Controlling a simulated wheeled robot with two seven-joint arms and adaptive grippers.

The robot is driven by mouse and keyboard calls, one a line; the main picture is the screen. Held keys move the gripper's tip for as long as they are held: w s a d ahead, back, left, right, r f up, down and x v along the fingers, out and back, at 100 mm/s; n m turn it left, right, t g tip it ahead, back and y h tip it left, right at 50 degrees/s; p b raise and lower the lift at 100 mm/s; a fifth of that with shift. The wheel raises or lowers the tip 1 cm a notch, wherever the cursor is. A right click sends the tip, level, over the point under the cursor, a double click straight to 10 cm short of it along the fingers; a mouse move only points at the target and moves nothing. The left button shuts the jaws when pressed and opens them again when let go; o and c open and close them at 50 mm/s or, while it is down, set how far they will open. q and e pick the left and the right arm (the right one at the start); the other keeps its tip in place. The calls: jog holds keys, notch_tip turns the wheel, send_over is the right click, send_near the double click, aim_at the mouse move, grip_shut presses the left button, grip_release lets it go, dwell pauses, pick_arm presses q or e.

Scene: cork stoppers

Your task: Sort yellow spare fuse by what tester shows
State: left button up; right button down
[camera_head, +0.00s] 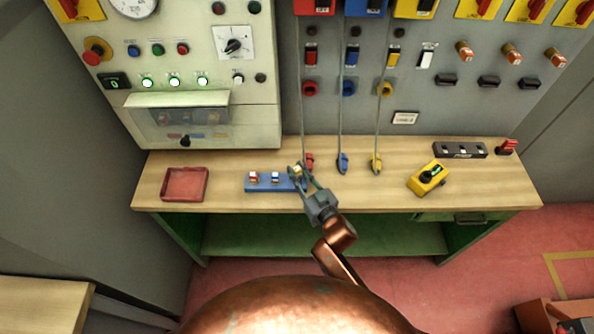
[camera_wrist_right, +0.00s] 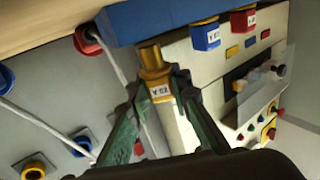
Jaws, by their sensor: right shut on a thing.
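My right gripper (camera_head: 304,177) is shut on the yellow spare fuse (camera_wrist_right: 154,72), which has a white label and sits between the fingertips in the wrist view. In the head view they are at the right end of the blue rack (camera_head: 262,188); I cannot tell whether the fuse is clear of it. A red fuse (camera_head: 254,178) and a blue fuse (camera_head: 275,178) stand in the rack. The yellow tester (camera_head: 428,178), with a dark and green top, lies on the bench to the right. My left gripper is not in view.
An empty red tray (camera_head: 168,184) lies on the left of the bench (camera_head: 225,160). Red, blue and yellow plugs hang on cords behind my gripper. A black strip (camera_head: 460,150) and a red switch (camera_head: 507,147) are at the back right.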

jog(key=shift+p, duration=0.3)
dwell(0.5)
jog(key=shift+f+b, duration=0.8)
jog(key=shift+f, duration=0.75)
dwell(1.8)
jog(key=c, duration=1.7)
grip_release()
jog(key=shift+d, duration=0.1)
jog(key=v, duration=1.2)
